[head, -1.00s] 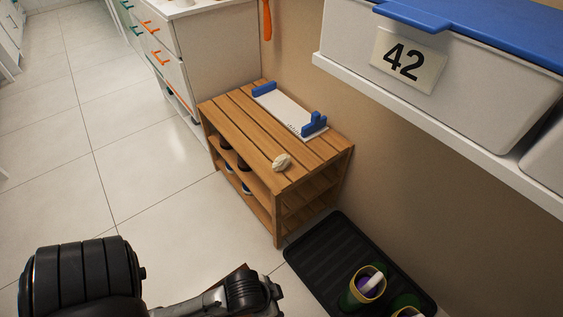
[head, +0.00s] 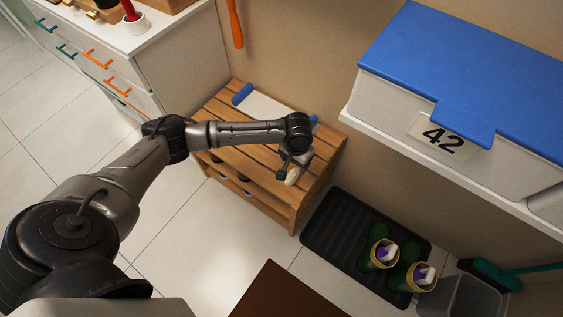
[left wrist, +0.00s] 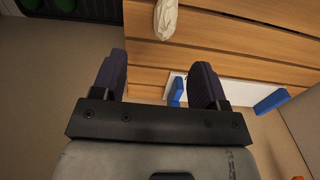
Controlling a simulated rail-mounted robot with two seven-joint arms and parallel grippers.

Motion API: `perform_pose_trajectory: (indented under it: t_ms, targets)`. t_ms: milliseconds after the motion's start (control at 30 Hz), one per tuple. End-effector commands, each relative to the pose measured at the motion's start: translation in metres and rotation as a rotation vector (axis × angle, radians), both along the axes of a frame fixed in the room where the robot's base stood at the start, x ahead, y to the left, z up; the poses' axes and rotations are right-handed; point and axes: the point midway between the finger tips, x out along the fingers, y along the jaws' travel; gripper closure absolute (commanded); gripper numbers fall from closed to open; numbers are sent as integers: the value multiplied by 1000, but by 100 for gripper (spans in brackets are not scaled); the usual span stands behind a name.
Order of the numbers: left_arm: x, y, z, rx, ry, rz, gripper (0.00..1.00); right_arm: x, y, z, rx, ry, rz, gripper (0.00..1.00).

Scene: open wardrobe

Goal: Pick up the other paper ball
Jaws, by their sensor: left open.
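A crumpled off-white paper ball (head: 292,177) lies on the front right part of the slatted wooden rack's top (head: 223,106). The ball also shows at the top edge of the left wrist view (left wrist: 166,18), partly cut off. My left gripper (head: 288,163) is over the rack, right at the ball in the head view. In the left wrist view the gripper's two dark fingers (left wrist: 160,62) are apart with nothing between them, and the ball lies beyond their tips. My right gripper is not in view.
A white board with blue ends (head: 262,105) lies on the rack behind my arm. A black tray (head: 330,222) holds green boots (head: 368,262) with white and purple stuff in their openings. A shelf with a blue-lidded bin (head: 450,75) overhangs at right.

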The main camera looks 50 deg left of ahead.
Motion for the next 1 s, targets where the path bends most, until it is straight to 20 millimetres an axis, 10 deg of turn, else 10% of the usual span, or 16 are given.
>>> perform_pose_trajectory:
  t_ms: [1000]
  targets:
    - [5, 12, -87, 10, 6, 35, 33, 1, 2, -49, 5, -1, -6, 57]
